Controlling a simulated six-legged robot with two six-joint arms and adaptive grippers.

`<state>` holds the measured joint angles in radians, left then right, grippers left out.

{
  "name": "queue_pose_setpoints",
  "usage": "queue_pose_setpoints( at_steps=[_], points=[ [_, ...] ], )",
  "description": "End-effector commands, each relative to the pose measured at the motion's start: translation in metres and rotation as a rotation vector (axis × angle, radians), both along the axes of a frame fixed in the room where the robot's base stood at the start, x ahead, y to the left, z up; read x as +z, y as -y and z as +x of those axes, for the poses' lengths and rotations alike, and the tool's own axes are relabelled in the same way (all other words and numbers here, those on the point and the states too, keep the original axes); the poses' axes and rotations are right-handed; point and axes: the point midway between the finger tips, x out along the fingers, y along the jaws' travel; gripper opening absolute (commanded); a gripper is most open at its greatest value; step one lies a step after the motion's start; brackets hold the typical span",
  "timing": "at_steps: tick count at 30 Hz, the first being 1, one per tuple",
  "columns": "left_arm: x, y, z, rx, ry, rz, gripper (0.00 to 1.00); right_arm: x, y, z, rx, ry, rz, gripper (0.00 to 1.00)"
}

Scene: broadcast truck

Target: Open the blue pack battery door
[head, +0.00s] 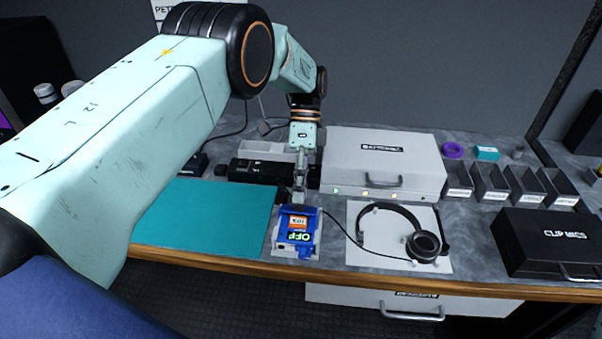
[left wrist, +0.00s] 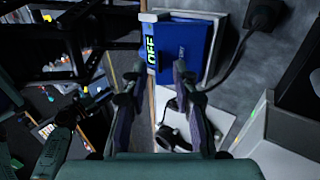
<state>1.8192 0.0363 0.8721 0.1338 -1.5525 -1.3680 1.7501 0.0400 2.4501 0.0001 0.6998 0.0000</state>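The blue pack (head: 309,222) sits in a pale holder at the front edge of the counter. It has an orange label and a green "OFF" marking. It also shows in the left wrist view (left wrist: 187,48), just beyond my fingertips. My left gripper (head: 299,203) is over the back end of the pack. In the left wrist view its two fingers (left wrist: 159,70) stand apart with nothing between them. I cannot tell whether they touch the pack. I cannot make out the battery door's edges or whether it is open. My right gripper is out of view.
A headset (head: 392,210) lies on a white mat right of the pack, with a cable running towards it. A teal mat (head: 205,220) at left is bare. A white case (head: 383,160), small bins (head: 490,182) and a black case (head: 545,240) stand around.

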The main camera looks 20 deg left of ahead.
Motion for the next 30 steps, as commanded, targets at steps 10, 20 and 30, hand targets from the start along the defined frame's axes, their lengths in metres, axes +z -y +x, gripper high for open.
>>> queue_pose_setpoints(
  at_steps=[10, 20, 30],
  points=[
    [0.035, -0.007, 0.025, 0.001, 0.002, 0.000, 0.28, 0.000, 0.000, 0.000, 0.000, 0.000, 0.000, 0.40],
    [0.045, -0.009, 0.031, 0.001, 0.000, 0.001, 0.28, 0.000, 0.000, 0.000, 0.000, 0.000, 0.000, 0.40],
    [0.049, -0.009, 0.035, 0.001, 0.019, 0.000, 0.28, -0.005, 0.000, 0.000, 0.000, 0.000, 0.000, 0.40]
  ],
)
